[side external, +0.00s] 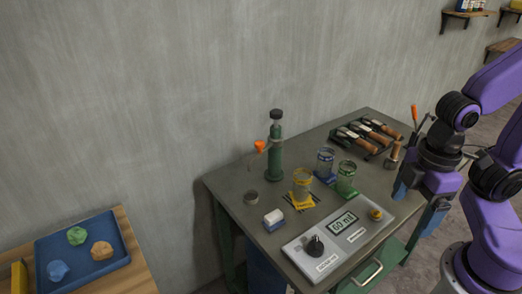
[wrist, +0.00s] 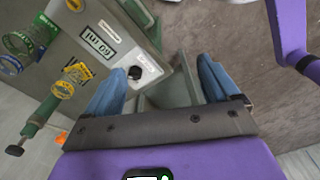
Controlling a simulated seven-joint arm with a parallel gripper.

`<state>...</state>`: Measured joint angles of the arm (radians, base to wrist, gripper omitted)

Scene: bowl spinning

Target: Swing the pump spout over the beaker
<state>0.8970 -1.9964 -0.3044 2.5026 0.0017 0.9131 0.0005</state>
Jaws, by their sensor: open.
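The pump (side external: 276,150) is an upright green cylinder with a black cap, near the back left of the bench. Its orange-marked spout (side external: 259,147) points left, away from the beakers. A yellow-banded beaker (side external: 302,181) stands right of and in front of the pump. A blue-banded beaker (side external: 325,163) and a green-banded beaker (side external: 346,174) stand farther right. My gripper (side external: 418,203) is at the bench's right edge, well apart from the pump. In the wrist view its blue fingers (wrist: 162,72) are spread and empty. The pump (wrist: 40,112) lies at the left there.
A control panel (side external: 330,245) with a black knob, a display and a yellow knob lies along the bench front. A white block (side external: 273,217) and a small round tin (side external: 251,197) sit at the left. A tool rack (side external: 362,138) stands behind. A blue tray (side external: 75,249) is on another table.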

